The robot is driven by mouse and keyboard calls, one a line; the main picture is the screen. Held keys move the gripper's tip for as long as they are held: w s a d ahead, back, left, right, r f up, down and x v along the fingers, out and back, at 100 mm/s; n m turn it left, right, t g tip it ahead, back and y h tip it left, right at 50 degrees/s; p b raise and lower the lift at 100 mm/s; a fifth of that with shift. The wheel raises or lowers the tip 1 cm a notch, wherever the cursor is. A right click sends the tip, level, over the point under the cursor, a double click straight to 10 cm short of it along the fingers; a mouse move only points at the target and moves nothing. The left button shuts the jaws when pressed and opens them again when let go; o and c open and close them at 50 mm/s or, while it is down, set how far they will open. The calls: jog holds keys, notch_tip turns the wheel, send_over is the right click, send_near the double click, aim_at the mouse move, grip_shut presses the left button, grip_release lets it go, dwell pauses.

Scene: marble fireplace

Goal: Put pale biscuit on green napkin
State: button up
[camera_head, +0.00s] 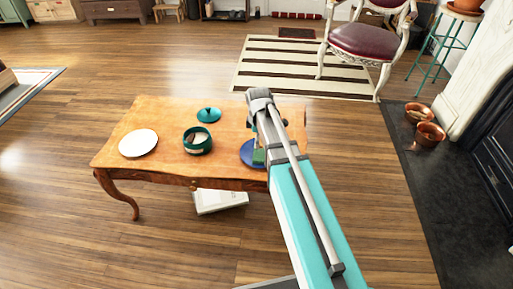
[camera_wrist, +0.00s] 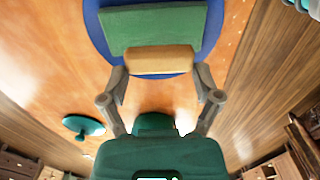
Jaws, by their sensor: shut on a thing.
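The pale biscuit (camera_wrist: 160,60), a tan block, is between the two fingertips of my gripper (camera_wrist: 161,71), which is shut on it. In the wrist view it overlaps the near edge of the green napkin (camera_wrist: 152,29). I cannot tell whether it touches the napkin or hangs just above it. The napkin lies flat on a blue plate (camera_wrist: 92,22). The plate (camera_head: 247,151) is at the right part of the wooden table in the head view, partly hidden by my arm. The biscuit is not clear in the head view.
On the wooden table (camera_head: 168,113) stand a white plate (camera_head: 138,143) at the left, a green pot (camera_head: 197,146) in the middle and a teal lid (camera_head: 209,114) behind it. The lid also shows in the wrist view (camera_wrist: 83,126). A white box (camera_head: 220,201) lies under the table.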

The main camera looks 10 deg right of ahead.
jog(key=shift+f, duration=0.1)
jog(key=shift+w+f+b, duration=0.4)
jog(key=shift+f+b, duration=0.05)
jog(key=shift+b, duration=0.1)
notch_tip(320, 180, down, 3)
jog(key=b, duration=0.3)
jog(key=shift+f, duration=0.1)
jog(key=o, duration=0.6)
notch_tip(320, 180, up, 12)
jog(key=p, duration=1.2)
jog(key=shift+r, duration=0.2)
jog(key=shift+s, duration=0.1)
dwell(0.7)
